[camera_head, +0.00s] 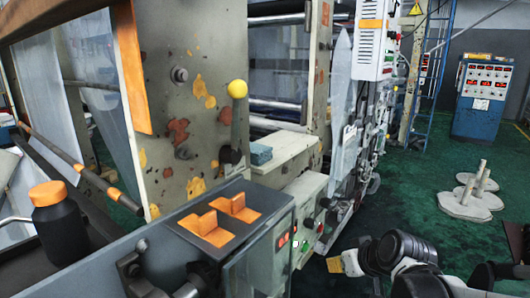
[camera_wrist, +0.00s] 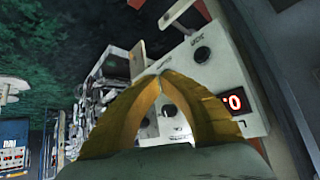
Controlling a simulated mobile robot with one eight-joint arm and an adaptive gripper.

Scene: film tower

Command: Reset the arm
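My gripper (camera_wrist: 159,80) shows in the wrist view as two yellow fingers whose tips meet, with an empty gap lower down between them. In the head view its yellow end (camera_head: 345,263) is low at the right of centre, in front of the machine's control box and above the green floor. My dark and white arm links run from it to the lower right corner. Nothing is seen held. Behind the fingers, the wrist view shows a pale panel (camera_wrist: 208,75) with dark knobs and a red lit display (camera_wrist: 234,102).
A film machine with a rusty plate (camera_head: 185,100) and a yellow-knobbed lever (camera_head: 237,90) fills the left. A blue cabinet (camera_head: 482,97) and grey weights (camera_head: 470,205) stand on open green floor at right.

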